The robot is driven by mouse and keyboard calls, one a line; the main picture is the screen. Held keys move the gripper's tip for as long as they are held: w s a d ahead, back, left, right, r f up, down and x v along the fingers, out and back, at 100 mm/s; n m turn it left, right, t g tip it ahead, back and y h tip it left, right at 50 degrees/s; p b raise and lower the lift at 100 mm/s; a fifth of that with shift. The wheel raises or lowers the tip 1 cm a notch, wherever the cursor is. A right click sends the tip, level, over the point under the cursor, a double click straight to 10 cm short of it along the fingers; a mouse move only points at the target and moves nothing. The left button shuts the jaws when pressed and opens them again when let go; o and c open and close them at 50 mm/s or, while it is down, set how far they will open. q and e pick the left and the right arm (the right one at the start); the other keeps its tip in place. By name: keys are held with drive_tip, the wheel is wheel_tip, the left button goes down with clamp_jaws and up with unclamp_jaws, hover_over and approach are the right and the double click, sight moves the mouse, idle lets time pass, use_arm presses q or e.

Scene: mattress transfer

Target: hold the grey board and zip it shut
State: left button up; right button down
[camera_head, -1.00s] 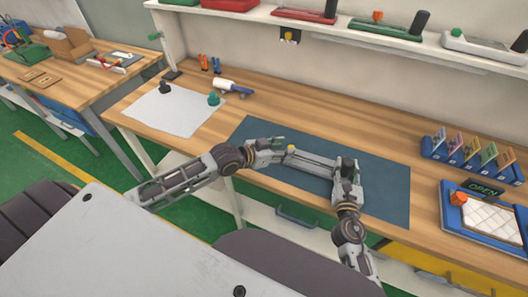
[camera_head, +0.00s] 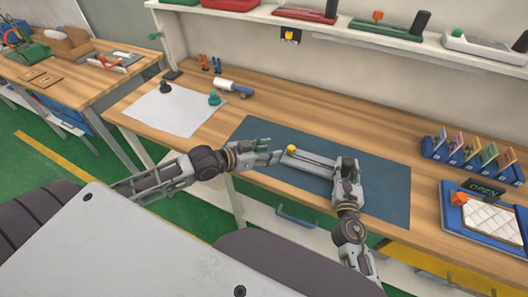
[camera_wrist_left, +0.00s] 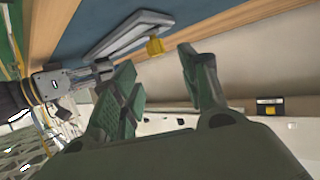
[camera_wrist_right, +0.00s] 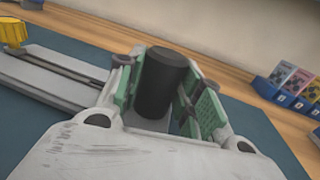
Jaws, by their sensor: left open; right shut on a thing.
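The grey board (camera_head: 310,162) lies on the blue mat, with a dark slot along its length in the right wrist view (camera_wrist_right: 50,72). A yellow knob (camera_head: 291,149) stands at its left end; it also shows in the left wrist view (camera_wrist_left: 155,46). A black upright handle (camera_wrist_right: 163,82) stands at its right end. My right gripper (camera_head: 347,165) is shut on the black handle, with green pads on both sides of it. My left gripper (camera_head: 277,150) is open and empty, just left of the yellow knob and apart from it.
The blue mat (camera_head: 385,185) has free room around the board. A blue rack of cards (camera_head: 470,155) and a blue tray with a white quilted pad (camera_head: 492,216) stand at the right. A white sheet (camera_head: 170,112) and a roller (camera_head: 233,88) lie at the left.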

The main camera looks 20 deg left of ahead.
drive_tip(key=shift+r, duration=0.1)
idle(0.3)
idle(0.4)
drive_tip(key=c, duration=0.9)
unclamp_jaws()
drive_tip(key=shift+s, duration=0.2)
drive_tip(key=shift+v, duration=5.8)
drive_tip(key=shift+s+d, duration=0.1)
